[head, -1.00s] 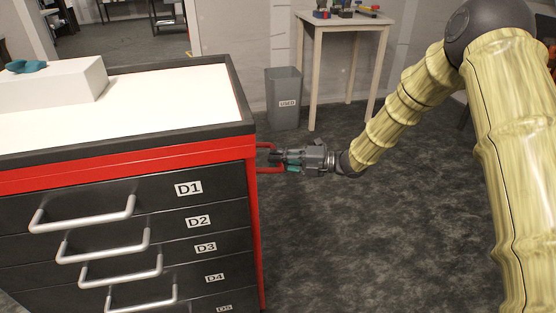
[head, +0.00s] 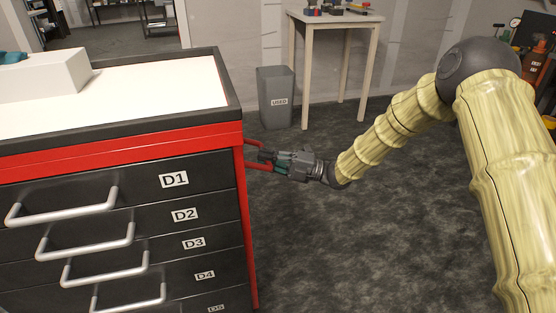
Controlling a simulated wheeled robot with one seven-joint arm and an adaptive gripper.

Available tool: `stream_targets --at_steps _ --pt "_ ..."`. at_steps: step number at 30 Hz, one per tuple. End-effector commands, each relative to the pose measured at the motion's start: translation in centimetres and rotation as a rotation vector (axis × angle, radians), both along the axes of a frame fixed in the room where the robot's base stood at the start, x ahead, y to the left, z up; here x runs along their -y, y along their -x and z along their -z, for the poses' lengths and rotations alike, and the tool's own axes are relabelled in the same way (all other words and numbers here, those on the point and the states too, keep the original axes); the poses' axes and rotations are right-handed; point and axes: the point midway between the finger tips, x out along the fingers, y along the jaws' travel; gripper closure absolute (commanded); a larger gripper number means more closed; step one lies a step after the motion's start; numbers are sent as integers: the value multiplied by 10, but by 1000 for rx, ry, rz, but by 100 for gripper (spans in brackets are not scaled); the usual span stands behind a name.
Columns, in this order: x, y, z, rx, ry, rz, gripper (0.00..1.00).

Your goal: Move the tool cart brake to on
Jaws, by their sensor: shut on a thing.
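The tool cart (head: 246,220) fills the left of the head view, red and black, with drawers labelled D1 to D5. A red bar handle (head: 256,166) sticks out from its right side near the top. My gripper (head: 268,160) is at this handle and shut on it, its jaws pointing left toward the cart. The jaws cover part of the handle, so the exact grip is hard to see. I cannot make out a separate brake lever or its on and off marks. The drawers look closed.
A white box (head: 45,78) with a teal thing on it stands on the cart's white top. A grey bin (head: 276,98) labelled USED and a small table (head: 333,22) with items stand behind. The dark floor right of the cart is open below my arm.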

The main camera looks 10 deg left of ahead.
Motion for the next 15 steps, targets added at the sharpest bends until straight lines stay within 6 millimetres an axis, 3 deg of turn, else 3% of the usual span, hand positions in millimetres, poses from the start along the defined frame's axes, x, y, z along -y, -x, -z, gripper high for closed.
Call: stream_targets --at_steps 5,6,9,15 --pt "-2 2 2 -2 3 -4 100" --pt "-2 2 2 -2 3 -4 80" --pt "-1 2 2 -2 2 -3 63" --pt "1 1 1 -1 2 1 63"
